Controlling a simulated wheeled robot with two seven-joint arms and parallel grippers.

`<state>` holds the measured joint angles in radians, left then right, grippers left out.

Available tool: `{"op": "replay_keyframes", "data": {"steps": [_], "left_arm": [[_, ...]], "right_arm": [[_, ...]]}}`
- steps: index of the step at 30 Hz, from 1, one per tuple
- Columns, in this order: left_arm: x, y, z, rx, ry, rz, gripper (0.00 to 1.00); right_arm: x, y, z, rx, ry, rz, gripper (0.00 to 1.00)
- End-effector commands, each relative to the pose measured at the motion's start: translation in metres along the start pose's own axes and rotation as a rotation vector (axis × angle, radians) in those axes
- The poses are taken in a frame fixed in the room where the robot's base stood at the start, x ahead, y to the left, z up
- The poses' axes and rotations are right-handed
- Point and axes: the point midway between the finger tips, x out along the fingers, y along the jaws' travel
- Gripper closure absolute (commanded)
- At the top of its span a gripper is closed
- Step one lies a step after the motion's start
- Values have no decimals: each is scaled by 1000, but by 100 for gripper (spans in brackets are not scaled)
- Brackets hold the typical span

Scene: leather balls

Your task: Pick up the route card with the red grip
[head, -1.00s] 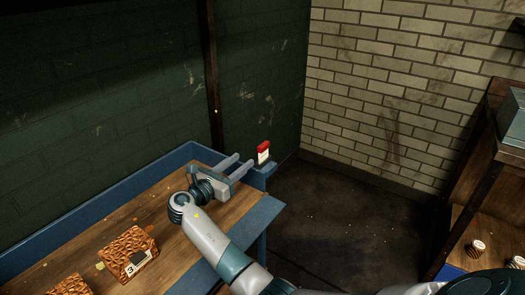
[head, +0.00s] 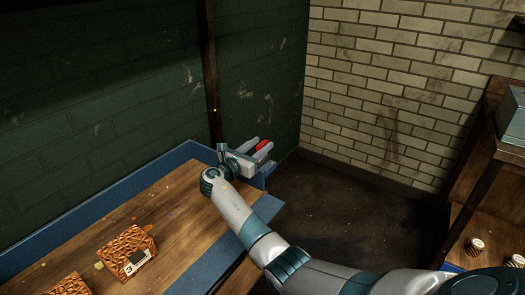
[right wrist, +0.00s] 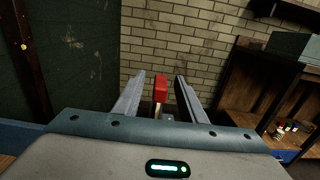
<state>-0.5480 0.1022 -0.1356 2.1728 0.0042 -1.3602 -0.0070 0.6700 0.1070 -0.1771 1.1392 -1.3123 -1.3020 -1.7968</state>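The route card shows its red grip (head: 262,145) at the far right corner of the blue-edged workbench (head: 112,192). In the right wrist view the red grip (right wrist: 161,88) stands upright, with a pale strip of the card below it. My right gripper (head: 264,144) is open, with one finger on each side of the grip. In the right wrist view gaps show between the red grip and both fingers of my right gripper (right wrist: 159,80). Most of the card's lower part is hidden by the gripper. My left gripper is not in view.
Two brown textured blocks, one with a tag marked 3 (head: 128,250), sit at the bench's near left. A dark green wall (head: 90,90) rises behind the bench. A wooden shelf (head: 470,220) with small jars stands at right. The floor between is open.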

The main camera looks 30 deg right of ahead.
Motion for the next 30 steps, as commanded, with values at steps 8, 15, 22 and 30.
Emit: {"op": "replay_keyframes", "data": {"steps": [8,15,22,30], "left_arm": [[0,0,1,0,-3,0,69],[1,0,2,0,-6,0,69],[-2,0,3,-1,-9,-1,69],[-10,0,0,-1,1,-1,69]], "right_arm": [[2,0,0,0,0,0,62],[10,-1,-2,0,0,-2,62],[37,-1,-7,0,0,-2,62],[54,-1,-7,1,0,0,62]]}}
